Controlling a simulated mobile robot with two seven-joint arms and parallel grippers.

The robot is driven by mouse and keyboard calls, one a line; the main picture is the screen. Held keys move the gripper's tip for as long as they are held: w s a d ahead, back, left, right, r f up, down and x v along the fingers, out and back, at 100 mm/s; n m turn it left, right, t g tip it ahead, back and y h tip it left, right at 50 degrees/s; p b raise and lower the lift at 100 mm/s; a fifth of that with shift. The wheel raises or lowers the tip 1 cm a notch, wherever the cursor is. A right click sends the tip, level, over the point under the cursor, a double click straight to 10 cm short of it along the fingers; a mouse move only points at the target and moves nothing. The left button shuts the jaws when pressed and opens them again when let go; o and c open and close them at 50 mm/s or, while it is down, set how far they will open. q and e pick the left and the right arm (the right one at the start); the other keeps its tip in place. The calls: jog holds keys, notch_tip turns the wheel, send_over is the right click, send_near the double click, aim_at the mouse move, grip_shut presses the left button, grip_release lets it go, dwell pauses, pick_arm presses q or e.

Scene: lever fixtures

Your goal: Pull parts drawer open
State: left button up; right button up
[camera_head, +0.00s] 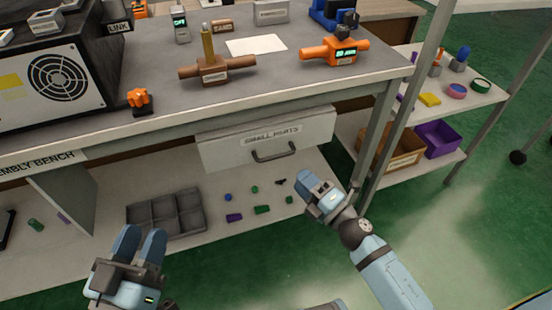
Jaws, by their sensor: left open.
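The parts drawer (220,152) has a white front labelled "SMALL PARTS" and sits under the front edge of the bench top. I cannot tell whether it is fully shut or slightly out. Its dark bar handle (274,156) is on the lower part of the front, with nothing gripping it. My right gripper (306,184) is below and to the right of the handle, apart from it in the picture; its fingers overlap, so its opening is unclear. My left gripper (141,243) is at the lower left, open and empty, with two blue fingers pointing toward the bench.
The lower shelf holds a grey divided tray (130,220) and several small coloured parts. A metal bench leg (376,135) stands right of the drawer. Orange (344,55) and brown (213,74) valve-like fixtures stand on the bench. Green floor lies open in front.

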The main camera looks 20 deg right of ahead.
aim_at(277, 155)
jog(key=x, duration=0.9)
jog(key=shift+w+a, duration=0.2)
jog(key=shift+w, duration=0.2)
jog(key=shift+c, duration=0.2)
grip_shut()
